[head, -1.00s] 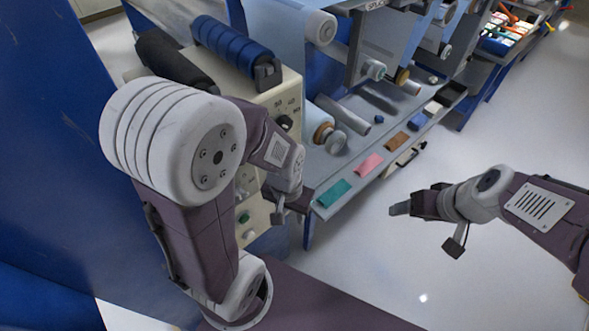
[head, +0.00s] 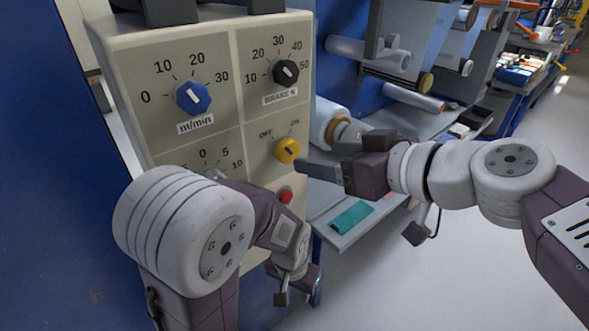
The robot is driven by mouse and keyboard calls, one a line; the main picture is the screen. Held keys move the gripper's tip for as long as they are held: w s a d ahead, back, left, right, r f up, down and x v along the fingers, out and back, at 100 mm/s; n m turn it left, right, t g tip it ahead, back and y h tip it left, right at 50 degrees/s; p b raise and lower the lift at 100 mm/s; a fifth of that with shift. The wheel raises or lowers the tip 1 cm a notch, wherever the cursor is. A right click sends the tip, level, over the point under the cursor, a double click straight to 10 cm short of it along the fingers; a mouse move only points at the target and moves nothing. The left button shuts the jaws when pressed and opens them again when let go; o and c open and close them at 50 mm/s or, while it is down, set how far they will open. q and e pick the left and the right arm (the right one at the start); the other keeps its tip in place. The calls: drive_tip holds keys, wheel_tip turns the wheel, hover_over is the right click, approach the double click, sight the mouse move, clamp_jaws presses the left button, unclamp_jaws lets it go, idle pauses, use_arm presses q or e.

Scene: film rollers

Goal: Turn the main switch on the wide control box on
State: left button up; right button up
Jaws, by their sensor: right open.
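The beige control box (head: 222,60) fills the left and middle of the head view, its front panel facing me. A round yellow switch (head: 287,150), labelled OFF on its left and ON on its right, sits at the panel's right side. Its pointer setting is too small to tell. My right gripper (head: 318,158) is open, just right of the yellow switch, fingers pointing left towards it; I see no clear contact. My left gripper (head: 302,287) is low in front of the panel, below the switch; its jaw state is unclear. My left arm hides the panel's lower left.
A blue knob (head: 193,98), a black knob (head: 285,72) and a red button (head: 286,195) are on the same panel. A grey shelf (head: 335,236) with a teal piece (head: 351,217) and rollers lies to the right. Open floor is at lower right.

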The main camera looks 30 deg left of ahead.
sight(292, 153)
drive_tip(key=x, duration=0.9)
drive_tip(key=shift+b, duration=0.3)
drive_tip(key=c, duration=1.4)
drive_tip(key=shift+o, duration=0.2)
